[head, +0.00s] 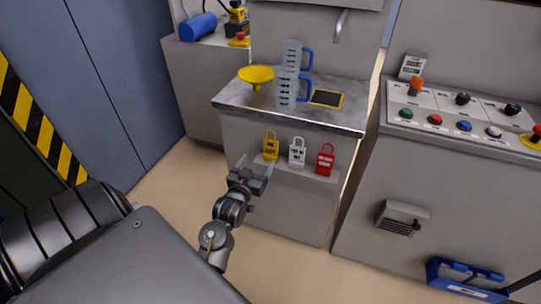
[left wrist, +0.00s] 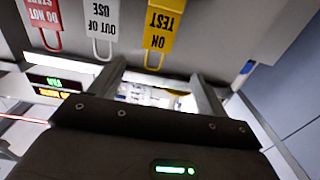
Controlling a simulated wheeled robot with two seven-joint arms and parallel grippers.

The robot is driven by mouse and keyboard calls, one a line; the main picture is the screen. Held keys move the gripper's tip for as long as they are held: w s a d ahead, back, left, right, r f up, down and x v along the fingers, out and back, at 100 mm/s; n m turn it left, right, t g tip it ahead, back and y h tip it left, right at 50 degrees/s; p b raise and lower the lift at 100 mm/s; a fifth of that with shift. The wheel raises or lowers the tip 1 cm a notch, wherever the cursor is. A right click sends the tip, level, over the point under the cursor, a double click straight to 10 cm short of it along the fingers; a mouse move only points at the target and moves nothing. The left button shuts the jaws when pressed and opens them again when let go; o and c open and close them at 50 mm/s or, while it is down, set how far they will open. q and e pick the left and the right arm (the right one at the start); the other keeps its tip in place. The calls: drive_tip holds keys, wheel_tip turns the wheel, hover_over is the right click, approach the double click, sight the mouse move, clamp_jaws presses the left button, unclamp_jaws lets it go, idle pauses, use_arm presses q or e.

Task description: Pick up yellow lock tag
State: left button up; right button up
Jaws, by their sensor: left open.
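The yellow lock tag (head: 270,151) hangs on the front of the grey cabinet, leftmost of three tags, with its shackle up. In the left wrist view it appears upside down, a yellow plate (left wrist: 162,32) with the words "ON TEST". My left gripper (head: 256,169) is open and empty, just below and in front of the yellow tag. In the left wrist view its two fingers (left wrist: 162,80) stand apart, with the tag's shackle near the gap between them. I cannot tell whether they touch it. My right gripper is not in view.
A white tag (head: 297,155) and a red tag (head: 325,162) hang to the right of the yellow one. Above, the counter (head: 235,100) holds a yellow funnel (head: 257,74) and clear jugs (head: 286,90) with blue handles. A button console (head: 455,115) stands at right.

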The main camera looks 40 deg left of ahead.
sight(270, 144)
use_arm(q)
drive_tip(key=shift+d+f+x, duration=0.1)
drive_tip(key=shift+x, duration=2.5)
drive_tip(key=shift+d+f+x, duration=0.15)
drive_tip(key=shift+x, duration=2.45)
drive_tip(key=shift+w, duration=0.1)
drive_tip(key=c, duration=1.1)
